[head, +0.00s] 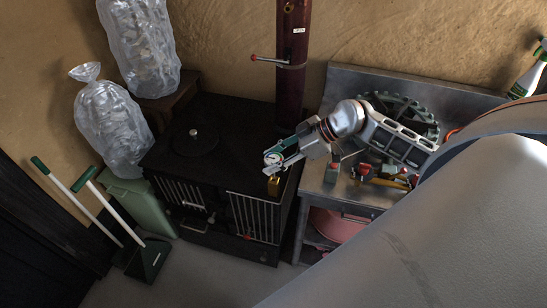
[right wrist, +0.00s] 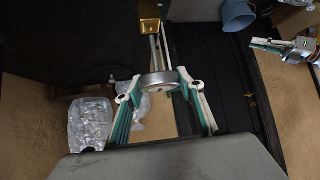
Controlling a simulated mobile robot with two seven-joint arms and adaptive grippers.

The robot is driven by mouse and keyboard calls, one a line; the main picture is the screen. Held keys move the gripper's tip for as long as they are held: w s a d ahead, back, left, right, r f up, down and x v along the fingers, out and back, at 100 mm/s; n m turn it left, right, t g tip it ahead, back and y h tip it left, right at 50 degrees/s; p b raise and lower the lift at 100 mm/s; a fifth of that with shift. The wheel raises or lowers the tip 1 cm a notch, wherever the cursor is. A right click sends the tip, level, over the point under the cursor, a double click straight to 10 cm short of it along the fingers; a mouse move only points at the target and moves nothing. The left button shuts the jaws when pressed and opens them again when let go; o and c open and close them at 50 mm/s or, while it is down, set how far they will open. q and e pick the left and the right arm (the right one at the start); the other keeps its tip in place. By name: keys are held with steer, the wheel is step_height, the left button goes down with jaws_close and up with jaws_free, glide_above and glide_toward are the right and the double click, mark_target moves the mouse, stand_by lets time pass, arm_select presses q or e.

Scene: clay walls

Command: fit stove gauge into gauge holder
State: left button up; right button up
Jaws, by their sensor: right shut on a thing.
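The stove gauge, a round white-faced dial (head: 271,158), is in the head view above the front right corner of the dark stove (head: 215,150). My right gripper (head: 282,154) is shut on it. In the right wrist view the gauge's metal disc (right wrist: 158,80) sits between the fingertips (right wrist: 161,88), and thin rods run from it towards a brass block (right wrist: 149,18). The brass block, apparently the gauge holder (head: 274,185), is just below the dial in the head view. I cannot tell whether the two touch. My left gripper (right wrist: 284,45) shows only in the right wrist view; its opening is unclear.
A metal bench (head: 340,190) to the right carries a large gear (head: 420,118) and small coloured parts. A dark red pipe (head: 291,60) rises behind the stove. Bagged clear bundles (head: 110,125), a green bin (head: 145,205) and a dustpan (head: 150,262) stand left. The front floor is clear.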

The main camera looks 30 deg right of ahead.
mark_target(275, 176)
steer(key=shift+p, duration=0.4)
stand_by(0.5)
steer(key=shift+p, duration=0.35)
steer(key=shift+f+b, duration=1.05)
steer(key=shift+f, duration=3)
steer(key=o, duration=1.2)
steer(key=shift+v, duration=6)
